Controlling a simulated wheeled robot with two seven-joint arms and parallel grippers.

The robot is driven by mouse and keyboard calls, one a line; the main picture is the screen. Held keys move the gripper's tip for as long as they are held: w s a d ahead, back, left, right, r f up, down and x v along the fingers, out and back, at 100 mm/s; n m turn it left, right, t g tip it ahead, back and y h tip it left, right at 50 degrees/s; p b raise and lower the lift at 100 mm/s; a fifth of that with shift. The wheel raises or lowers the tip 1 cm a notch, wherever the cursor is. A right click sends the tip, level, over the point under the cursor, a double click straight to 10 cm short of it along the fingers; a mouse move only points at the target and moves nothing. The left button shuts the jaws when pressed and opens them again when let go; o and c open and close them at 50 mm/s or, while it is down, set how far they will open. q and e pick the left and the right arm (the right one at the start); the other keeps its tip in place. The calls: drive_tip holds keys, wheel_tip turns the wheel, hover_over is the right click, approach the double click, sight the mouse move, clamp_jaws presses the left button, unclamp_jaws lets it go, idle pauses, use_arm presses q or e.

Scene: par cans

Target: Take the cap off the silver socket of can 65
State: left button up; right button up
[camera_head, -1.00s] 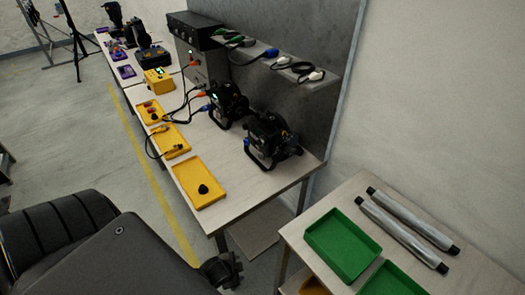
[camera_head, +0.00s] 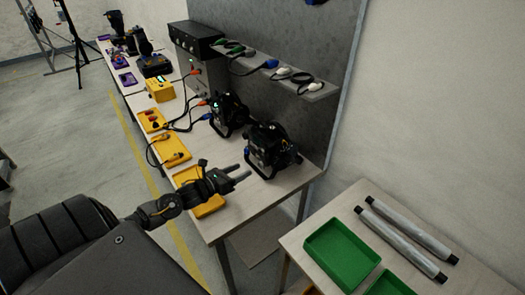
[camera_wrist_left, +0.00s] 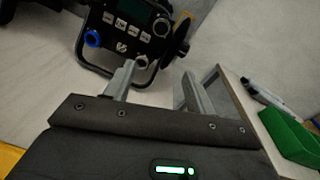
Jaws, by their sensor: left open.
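Two black par cans stand on the pale workbench, a nearer one (camera_head: 270,150) and a farther one (camera_head: 228,113). I cannot read their numbers. My left gripper (camera_head: 242,171) is open and empty, in front of the nearer can and apart from it. In the left wrist view a can's rear panel (camera_wrist_left: 122,32) shows a dark display, small buttons, a blue connector (camera_wrist_left: 93,39) at left and a silver-rimmed socket (camera_wrist_left: 141,61) low down. This socket is just beyond the left finger of the gripper (camera_wrist_left: 158,70). I cannot tell whether it is capped.
A yellow tray (camera_head: 215,206) lies under my left gripper, partly hidden. More yellow trays, a yellow box (camera_head: 160,90) and cables lie along the bench. A shelf (camera_head: 318,90) with cables runs behind. A green tray (camera_head: 342,252) and silver tubes are on the right table.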

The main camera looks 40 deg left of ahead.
sight(259, 152)
use_arm(q)
drive_tip(key=a+r+m, duration=0.1)
drive_tip(key=a+r+m+h, duration=0.1)
drive_tip(key=m, duration=0.1)
drive_tip(key=shift+w+r+m+t, duration=0.15)
drive_tip(key=shift+w+m+t, duration=0.15)
drive_tip(key=shift+w, duration=0.05)
drive_tip(key=shift+b+x, duration=2.1)
drive_tip(key=shift+x, duration=2.45)
drive_tip(key=shift+s+d+b, duration=0.1)
drive_tip(key=shift+b, duration=0.35)
clamp_jaws()
